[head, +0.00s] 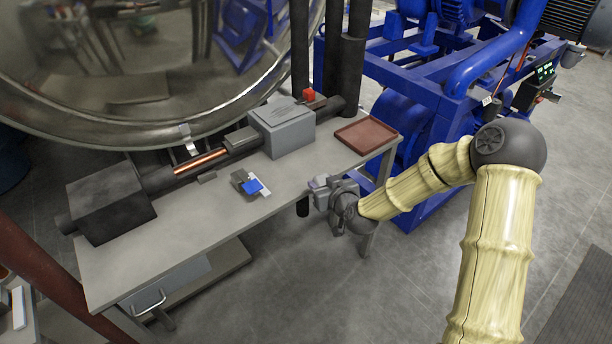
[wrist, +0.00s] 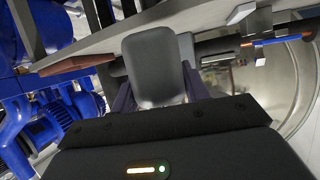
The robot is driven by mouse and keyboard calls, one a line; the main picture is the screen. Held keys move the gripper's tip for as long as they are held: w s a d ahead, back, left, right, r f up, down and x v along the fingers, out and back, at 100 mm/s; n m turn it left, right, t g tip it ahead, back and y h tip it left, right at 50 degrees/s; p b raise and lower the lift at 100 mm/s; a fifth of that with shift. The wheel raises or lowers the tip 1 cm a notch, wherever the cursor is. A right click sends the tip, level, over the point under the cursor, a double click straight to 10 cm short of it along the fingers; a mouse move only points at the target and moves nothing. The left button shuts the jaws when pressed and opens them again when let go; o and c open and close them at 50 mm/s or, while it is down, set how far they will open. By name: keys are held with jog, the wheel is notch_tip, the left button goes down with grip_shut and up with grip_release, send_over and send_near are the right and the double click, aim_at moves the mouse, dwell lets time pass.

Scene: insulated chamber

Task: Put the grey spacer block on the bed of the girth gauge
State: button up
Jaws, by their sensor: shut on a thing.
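My gripper (head: 330,194) is at the front right edge of the workbench, out over the floor side. In the wrist view my gripper (wrist: 158,95) is shut on the grey spacer block (wrist: 153,62), a smooth block with rounded corners standing up between the dark fingers. The block is small in the head view and partly hidden by the gripper. A long bench apparatus, which looks like the girth gauge, has a dark block (head: 108,202), a copper-coloured rod (head: 201,161) and a grey housing (head: 284,128) with a red knob. I cannot tell which part is its bed.
The grey workbench (head: 185,232) has bare room along its front. A small grey item with a blue part (head: 252,185) lies mid-bench. A red-brown tray (head: 366,134) sits at the right end. A large round metal chamber (head: 150,125) stands behind, and blue machinery (head: 425,110) stands right.

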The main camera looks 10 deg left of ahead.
jog(key=s+d+f+m+h, duration=0.2)
jog(key=d+f, duration=0.2)
jog(key=d, duration=0.4)
jog(key=s+d+f+m+t+h, duration=0.1)
jog(key=d+f+m+h, duration=0.1)
jog(key=d+f, duration=0.3)
jog(key=s+d+f+m+t+h, duration=0.1)
jog(key=d+f, duration=0.4)
jog(key=d, duration=0.6)
jog(key=s+m+h, duration=0.1)
jog(key=h, duration=0.1)
jog(key=shift+s+d+m+h, duration=0.25)
jog(key=shift+s+m+h, duration=0.05)
jog(key=shift+m, duration=0.1)
jog(key=shift+f, duration=0.1)
